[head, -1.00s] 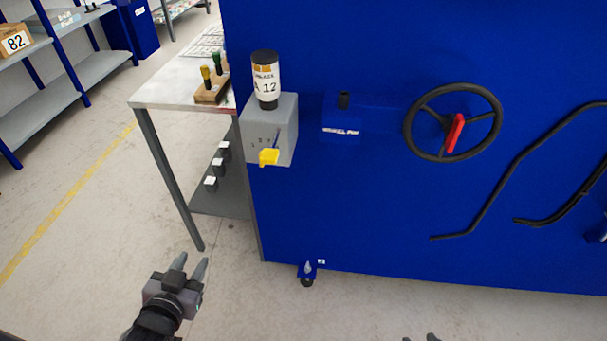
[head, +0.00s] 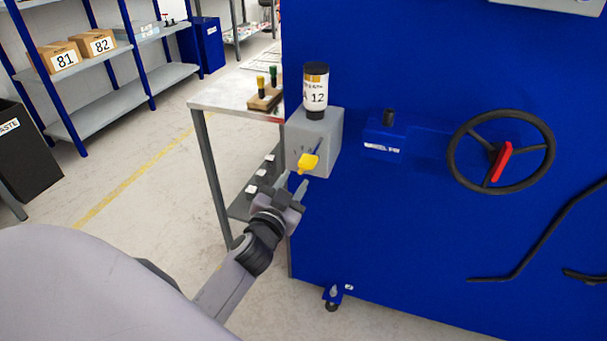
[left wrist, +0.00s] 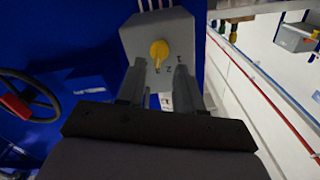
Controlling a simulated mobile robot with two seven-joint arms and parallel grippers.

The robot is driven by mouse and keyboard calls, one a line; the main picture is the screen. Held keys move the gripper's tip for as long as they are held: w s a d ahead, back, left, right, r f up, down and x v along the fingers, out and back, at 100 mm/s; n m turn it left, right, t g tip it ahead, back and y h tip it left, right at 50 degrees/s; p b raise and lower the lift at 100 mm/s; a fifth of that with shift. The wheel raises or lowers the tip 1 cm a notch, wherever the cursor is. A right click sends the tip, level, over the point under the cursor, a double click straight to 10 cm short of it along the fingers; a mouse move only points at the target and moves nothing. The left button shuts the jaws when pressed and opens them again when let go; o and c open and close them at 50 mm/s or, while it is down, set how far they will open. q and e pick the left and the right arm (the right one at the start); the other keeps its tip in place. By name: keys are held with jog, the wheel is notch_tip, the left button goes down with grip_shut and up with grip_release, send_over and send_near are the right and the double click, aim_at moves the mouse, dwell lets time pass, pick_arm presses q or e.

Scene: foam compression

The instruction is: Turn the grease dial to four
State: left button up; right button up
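The grease dial is a yellow knob (head: 308,163) on the front of a grey box (head: 325,135) fixed to the blue machine. Small number marks stand around the knob, too small to read surely in the head view. In the left wrist view the yellow knob (left wrist: 159,50) shows ahead of the fingers, with marks near it. My left gripper (head: 293,186) is just below and in front of the knob. Its two fingers (left wrist: 158,85) are apart with nothing between them. I see no contact with the knob. My right gripper is not in view.
A labelled grease bottle (head: 316,90) stands on the grey box. A handwheel with a red handle (head: 501,160) is to the right. A metal table (head: 222,97) with a wooden tool block (head: 265,98) stands to the left. Open floor lies left of the table.

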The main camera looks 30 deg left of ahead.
aim_at(302, 170)
pick_arm(q)
jog(key=shift+x, duration=2.1)
grip_shut()
